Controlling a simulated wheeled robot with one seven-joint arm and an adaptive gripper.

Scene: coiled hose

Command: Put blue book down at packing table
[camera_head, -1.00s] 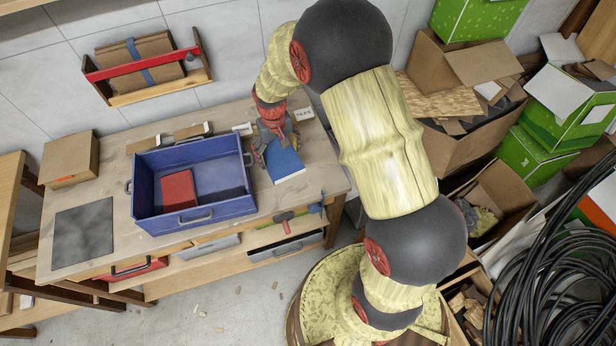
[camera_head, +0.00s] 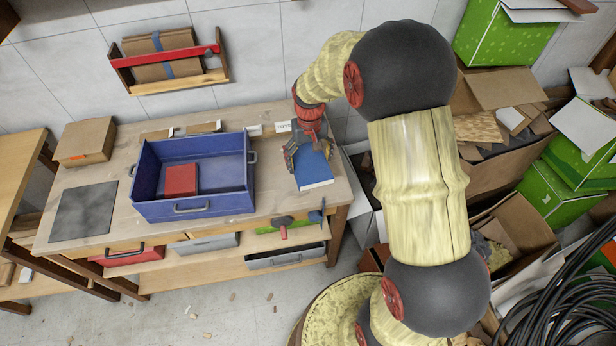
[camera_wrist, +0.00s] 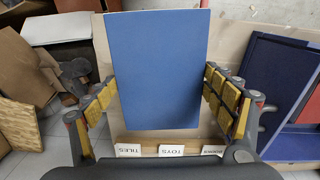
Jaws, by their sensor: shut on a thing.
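The blue book (camera_head: 313,170) is in my gripper (camera_head: 309,152) at the right end of the packing table (camera_head: 108,215). In the wrist view the blue book (camera_wrist: 158,68) fills the middle, its blue cover facing the camera. The fingers of my gripper (camera_wrist: 160,92) are on either side of it, shut on its edges. The book is close to the table top; I cannot tell whether it touches. A blue tray (camera_head: 194,209) stands left of it on the table with a red book-like block (camera_head: 181,180) inside.
Labels stand behind the book, among them TILES (camera_wrist: 128,150) and TOYS (camera_wrist: 171,150). A cardboard box (camera_head: 85,140) and a dark grey plate (camera_head: 84,211) are at the table's left. Open boxes (camera_head: 490,140) and coiled hose (camera_head: 570,290) lie right.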

